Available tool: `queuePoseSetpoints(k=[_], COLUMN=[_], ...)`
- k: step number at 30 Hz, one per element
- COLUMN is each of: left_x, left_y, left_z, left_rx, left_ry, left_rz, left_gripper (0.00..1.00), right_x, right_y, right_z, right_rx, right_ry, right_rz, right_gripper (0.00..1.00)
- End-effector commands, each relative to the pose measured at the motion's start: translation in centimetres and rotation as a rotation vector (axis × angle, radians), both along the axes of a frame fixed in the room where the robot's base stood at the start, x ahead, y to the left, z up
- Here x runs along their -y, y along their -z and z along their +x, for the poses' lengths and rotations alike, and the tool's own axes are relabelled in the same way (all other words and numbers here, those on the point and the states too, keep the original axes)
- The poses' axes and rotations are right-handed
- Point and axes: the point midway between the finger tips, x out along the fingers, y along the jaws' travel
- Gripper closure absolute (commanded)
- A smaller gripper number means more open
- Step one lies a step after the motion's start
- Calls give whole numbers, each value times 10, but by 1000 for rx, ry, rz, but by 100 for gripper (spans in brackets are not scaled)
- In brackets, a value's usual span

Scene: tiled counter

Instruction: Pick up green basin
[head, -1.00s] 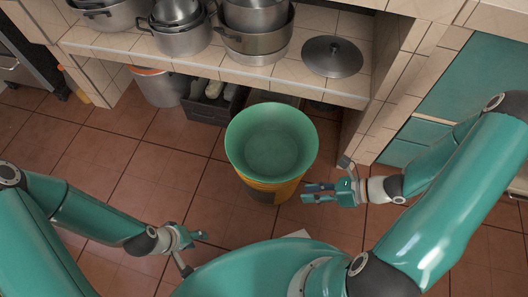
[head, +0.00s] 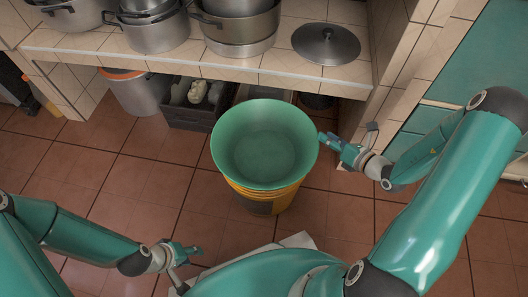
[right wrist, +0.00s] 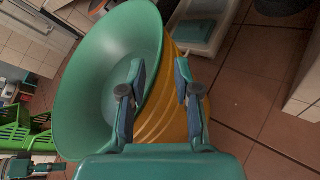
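The green basin (head: 264,150) sits tilted slightly on top of a yellow-orange ribbed bucket (head: 262,200) on the floor, in the middle of the head view. It also fills the left of the right wrist view (right wrist: 95,85). My right gripper (head: 328,140) is at the basin's right rim. In the right wrist view its two fingers (right wrist: 158,80) are apart, with the rim between them; contact cannot be told. My left gripper (head: 192,252) is low at the left over the floor, away from the basin; its finger opening is too small to tell.
A tiled counter (head: 280,70) with several metal pots and a lid (head: 325,43) stands behind the basin. Under it are a dark crate (head: 198,105) and a white bucket with an orange rim (head: 135,90). The tiled floor left of the basin is clear.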

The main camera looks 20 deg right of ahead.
Motion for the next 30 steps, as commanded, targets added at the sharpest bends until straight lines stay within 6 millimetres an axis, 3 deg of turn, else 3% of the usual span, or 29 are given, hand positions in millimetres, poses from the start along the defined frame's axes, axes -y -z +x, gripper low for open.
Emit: queuePoseSetpoints(k=[9,18,27,30], left_x=[0,0,0,0], left_y=[11,30,30,30], left_z=[0,0,0,0], left_rx=[0,0,0,0], left_ry=[0,0,0,0], left_rz=[0,0,0,0], left_gripper=[60,60,60,60], right_x=[-6,-14,-14,-14], right_y=[8,17,16,17], right_z=[23,62,67,67], right_rx=[1,1,-1,-1], right_ry=[-3,-4,-3,-3], right_rz=[-1,0,1,1], right_gripper=[68,68,68,83])
